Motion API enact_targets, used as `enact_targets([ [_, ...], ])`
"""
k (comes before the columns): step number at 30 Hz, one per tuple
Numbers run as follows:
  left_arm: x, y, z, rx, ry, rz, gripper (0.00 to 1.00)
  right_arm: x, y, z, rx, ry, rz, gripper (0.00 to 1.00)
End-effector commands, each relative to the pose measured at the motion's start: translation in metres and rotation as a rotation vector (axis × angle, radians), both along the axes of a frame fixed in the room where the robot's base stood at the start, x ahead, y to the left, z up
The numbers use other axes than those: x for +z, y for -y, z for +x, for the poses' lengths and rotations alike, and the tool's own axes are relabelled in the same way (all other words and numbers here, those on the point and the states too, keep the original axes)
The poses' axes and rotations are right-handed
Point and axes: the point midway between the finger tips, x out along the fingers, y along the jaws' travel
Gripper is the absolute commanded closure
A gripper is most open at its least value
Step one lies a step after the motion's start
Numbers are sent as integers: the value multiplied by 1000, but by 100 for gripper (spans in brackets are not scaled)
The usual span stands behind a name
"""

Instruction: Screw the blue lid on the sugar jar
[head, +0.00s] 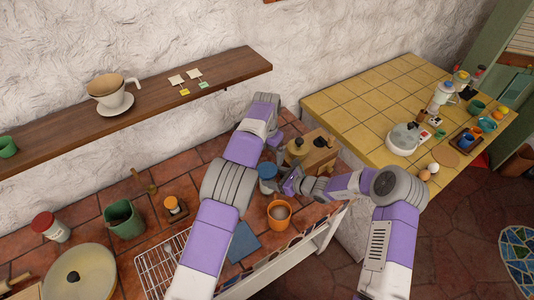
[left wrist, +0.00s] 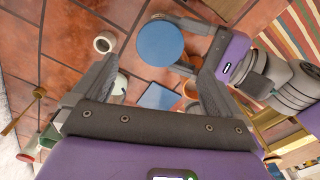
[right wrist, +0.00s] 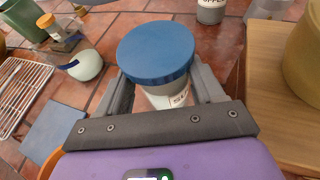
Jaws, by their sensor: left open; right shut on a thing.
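The sugar jar (right wrist: 166,97) is pale with a partly visible label and stands between the fingers of my right gripper (right wrist: 163,84), which is shut on it. The blue lid (right wrist: 157,52) sits on top of the jar and looks level; I cannot tell whether it is threaded. The lid shows in the head view (head: 267,170) and from above in the left wrist view (left wrist: 160,43). My left gripper (left wrist: 158,68) is open and empty above the lid, apart from it. In the head view its fingers are hard to make out.
An orange mug (head: 279,214) and a blue cloth or tile (head: 243,242) are near the jar at the front. A wooden box (head: 318,155) stands to the right. A wire rack (head: 160,262), a green pot (head: 123,219) and a small orange-topped jar (head: 175,207) are to the left.

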Motion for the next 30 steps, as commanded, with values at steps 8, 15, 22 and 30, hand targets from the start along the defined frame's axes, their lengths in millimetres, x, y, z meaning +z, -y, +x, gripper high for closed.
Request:
enact_targets([
  [8,-20,0,-1,-1,-4,1,0,2,-1,1,0,3,3,100],
  [15,-58,0,-1,-1,-4,1,0,2,-1,1,0,3,3,100],
  [22,-78,0,-1,-2,-2,1,0,2,-1,1,0,3,3,100],
  [30,-81,0,-1,-2,-1,1,0,2,-1,1,0,3,3,100],
])
